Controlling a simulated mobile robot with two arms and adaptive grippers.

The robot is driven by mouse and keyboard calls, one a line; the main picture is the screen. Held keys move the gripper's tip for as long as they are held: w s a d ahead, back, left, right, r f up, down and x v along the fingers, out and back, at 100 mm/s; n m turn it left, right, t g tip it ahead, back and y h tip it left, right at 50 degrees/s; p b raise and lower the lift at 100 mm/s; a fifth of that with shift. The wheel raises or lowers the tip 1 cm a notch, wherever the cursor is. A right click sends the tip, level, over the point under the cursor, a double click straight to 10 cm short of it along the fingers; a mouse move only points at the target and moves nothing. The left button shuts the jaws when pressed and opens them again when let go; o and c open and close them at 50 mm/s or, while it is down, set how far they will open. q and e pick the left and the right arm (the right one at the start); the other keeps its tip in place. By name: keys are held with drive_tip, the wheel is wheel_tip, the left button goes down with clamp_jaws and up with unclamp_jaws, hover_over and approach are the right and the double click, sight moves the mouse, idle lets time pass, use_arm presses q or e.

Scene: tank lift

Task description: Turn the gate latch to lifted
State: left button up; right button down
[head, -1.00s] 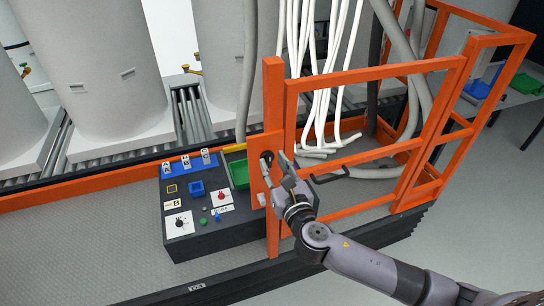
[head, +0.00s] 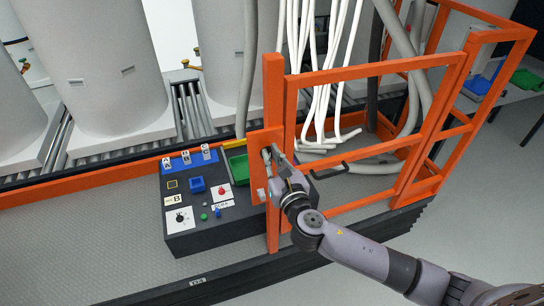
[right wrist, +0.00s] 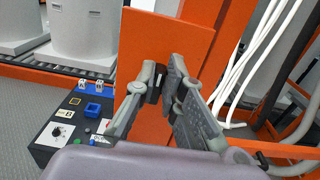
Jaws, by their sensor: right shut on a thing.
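The orange gate (head: 375,72) stands closed against its post, with an orange latch plate (head: 258,145) at its left side. My right gripper (head: 271,160) is at this plate. The plate also fills the middle of the right wrist view (right wrist: 165,40). There, the fingers of my right gripper (right wrist: 163,92) are shut on the small dark gate latch (right wrist: 154,86). The fingers hide most of the latch, so I cannot tell its turn angle. My left gripper is not in view.
A dark control box (head: 205,235) with buttons and a green tray (head: 239,168) stands left of the post. White hoses (head: 318,90) hang behind the gate. Large pale tanks (head: 95,70) stand on rollers at the back left.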

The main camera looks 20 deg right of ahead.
drive_tip(key=shift+f+m, duration=0.1)
drive_tip(key=shift+m, duration=0.3)
drive_tip(key=shift+d+f+m+b, duration=0.3)
drive_tip(key=shift+m+b, duration=0.4)
drive_tip(key=shift+m, duration=2.15)
drive_tip(key=shift+d+f+m+b, duration=0.35)
drive_tip(key=shift+m+b, duration=0.3)
drive_tip(key=shift+m, duration=2.25)
drive_tip(key=shift+d+f+m+b, duration=0.3)
drive_tip(key=shift+m+b, duration=0.4)
drive_tip(key=shift+m, duration=2.15)
drive_tip(key=c, duration=1.7)
unclamp_jaws()
